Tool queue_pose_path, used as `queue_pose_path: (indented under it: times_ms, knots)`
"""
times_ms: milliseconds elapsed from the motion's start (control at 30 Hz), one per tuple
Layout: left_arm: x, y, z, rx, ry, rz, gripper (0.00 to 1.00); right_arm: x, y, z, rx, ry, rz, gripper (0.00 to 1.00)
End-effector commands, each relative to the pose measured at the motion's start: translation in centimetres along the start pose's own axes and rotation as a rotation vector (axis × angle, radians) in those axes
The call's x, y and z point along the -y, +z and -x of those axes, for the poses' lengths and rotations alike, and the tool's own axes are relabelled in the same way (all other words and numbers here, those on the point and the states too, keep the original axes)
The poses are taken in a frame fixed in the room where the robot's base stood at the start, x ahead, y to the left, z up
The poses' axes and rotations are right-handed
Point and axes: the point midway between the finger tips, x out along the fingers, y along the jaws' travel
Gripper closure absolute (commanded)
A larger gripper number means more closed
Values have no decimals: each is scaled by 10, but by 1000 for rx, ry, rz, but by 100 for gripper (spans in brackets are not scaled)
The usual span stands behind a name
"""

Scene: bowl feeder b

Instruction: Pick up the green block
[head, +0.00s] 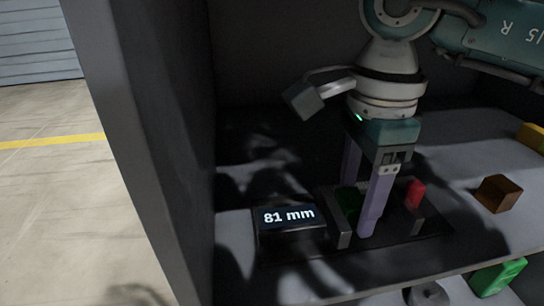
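A dark green block (347,204) stands in shadow between the upright grey plates of a low dark fixture (341,232) on the shelf. My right gripper (359,212) points down into the fixture, its two purple fingers spread apart. The far finger comes down behind the green block, and the near finger stands in front and to its right, partly covering it. I cannot see contact on both sides of the block. A second, brighter green piece (497,277) lies at the lower right, in front of the shelf edge. My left gripper is out of view.
A display reading 81 mm (290,217) sits left of the fixture. A red block (415,193) is at the fixture's right plate. A brown block (498,193) and a yellow piece (532,136) lie farther right. A dark side wall (160,150) closes the left.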

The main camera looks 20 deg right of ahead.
Motion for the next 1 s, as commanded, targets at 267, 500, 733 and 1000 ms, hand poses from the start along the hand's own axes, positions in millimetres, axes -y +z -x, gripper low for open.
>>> queue_pose_path:
  times_ms: [267, 500, 733, 1000]
  knots:
    - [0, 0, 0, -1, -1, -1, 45, 0, 0, 0, 0, 0, 0, 71]
    - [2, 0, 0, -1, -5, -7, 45, 0, 0, 0, 0, 0, 0, 98]
    - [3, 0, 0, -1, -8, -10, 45, 0, 0, 1, 1, -1, 0, 100]
    - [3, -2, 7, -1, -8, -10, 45, 2, -4, 9, 0, -2, -5, 100]
